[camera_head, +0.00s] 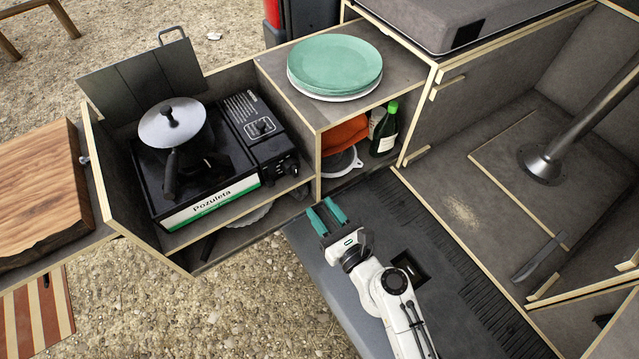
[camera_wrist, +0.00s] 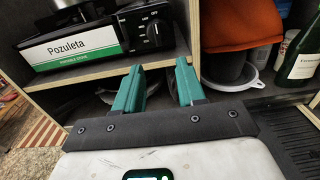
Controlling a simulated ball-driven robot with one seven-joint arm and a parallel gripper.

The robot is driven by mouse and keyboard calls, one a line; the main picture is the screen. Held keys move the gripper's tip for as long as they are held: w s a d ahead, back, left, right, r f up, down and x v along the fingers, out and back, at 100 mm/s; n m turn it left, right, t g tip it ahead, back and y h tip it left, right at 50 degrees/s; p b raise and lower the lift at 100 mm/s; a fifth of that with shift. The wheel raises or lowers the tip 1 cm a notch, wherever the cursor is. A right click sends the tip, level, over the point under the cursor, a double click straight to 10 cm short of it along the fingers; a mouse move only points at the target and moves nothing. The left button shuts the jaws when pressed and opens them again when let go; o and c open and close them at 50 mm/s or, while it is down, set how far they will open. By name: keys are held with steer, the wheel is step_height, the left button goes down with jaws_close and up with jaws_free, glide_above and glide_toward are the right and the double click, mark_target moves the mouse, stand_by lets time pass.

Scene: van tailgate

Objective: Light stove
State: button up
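The stove (camera_head: 207,165) is a black camping stove labelled Pozuleta, standing on a shelf of the pull-out box on the left in the head view. Its label front (camera_wrist: 72,46) and black control knob (camera_wrist: 154,31) show in the wrist view, the knob on the stove's right front. In the head view the knob (camera_head: 288,166) is small. A pan with a metal lid (camera_head: 172,123) stands on the stove; no flame is visible. My gripper (camera_head: 327,211) is open and empty, with teal fingers (camera_wrist: 159,88), in front of and below the stove's right end, apart from the knob.
Green plates (camera_head: 335,64) lie on the cabinet top right of the stove. The stove shelf's front edge (camera_wrist: 110,75) lies between fingers and knob. A wooden board (camera_head: 40,190) is at far left.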

mark_target(297, 176)
steer(key=x, duration=1)
steer(key=shift+a, duration=0.1)
jaws_close()
